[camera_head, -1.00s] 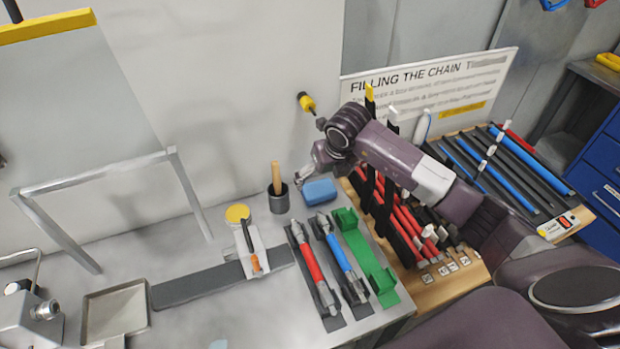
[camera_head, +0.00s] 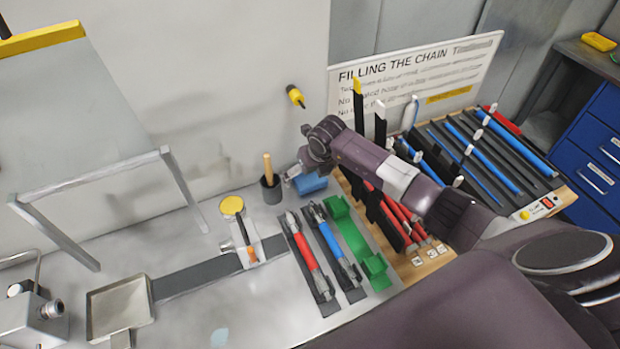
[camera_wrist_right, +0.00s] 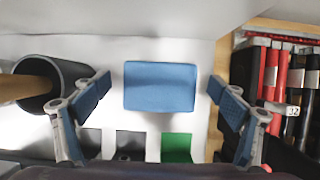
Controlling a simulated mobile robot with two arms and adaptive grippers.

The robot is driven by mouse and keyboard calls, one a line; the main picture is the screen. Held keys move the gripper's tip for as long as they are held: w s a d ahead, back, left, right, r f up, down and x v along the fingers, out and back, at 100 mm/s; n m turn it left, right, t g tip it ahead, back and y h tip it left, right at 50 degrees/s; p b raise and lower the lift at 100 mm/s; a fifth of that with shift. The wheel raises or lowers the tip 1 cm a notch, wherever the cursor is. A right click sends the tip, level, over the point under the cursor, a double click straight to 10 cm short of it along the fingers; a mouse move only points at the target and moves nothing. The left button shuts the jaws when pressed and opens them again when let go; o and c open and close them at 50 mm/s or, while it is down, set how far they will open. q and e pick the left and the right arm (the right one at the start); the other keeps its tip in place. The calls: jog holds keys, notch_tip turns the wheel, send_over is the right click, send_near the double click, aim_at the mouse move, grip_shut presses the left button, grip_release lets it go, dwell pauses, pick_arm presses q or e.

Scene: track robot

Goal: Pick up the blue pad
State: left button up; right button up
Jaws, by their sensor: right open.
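The blue pad (camera_head: 310,184) is a small rounded block lying on the grey table near the back wall. In the right wrist view the blue pad (camera_wrist_right: 160,86) lies flat, centred between the fingers. My right gripper (camera_head: 294,173) is just above and beside it in the head view, partly covering it. In the right wrist view my right gripper (camera_wrist_right: 160,98) is open, with one finger on each side of the pad and a gap on both sides. It holds nothing. My left gripper does not show.
A dark cup (camera_head: 271,189) with a wooden handle stands left of the pad. A rack of red and black tubes (camera_head: 395,215) stands to the right. A red tool (camera_head: 307,256), a blue tool (camera_head: 335,244) and a green holder (camera_head: 358,240) lie in front.

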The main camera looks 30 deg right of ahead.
jog(key=c, duration=1)
jog(key=shift+r, duration=0.15)
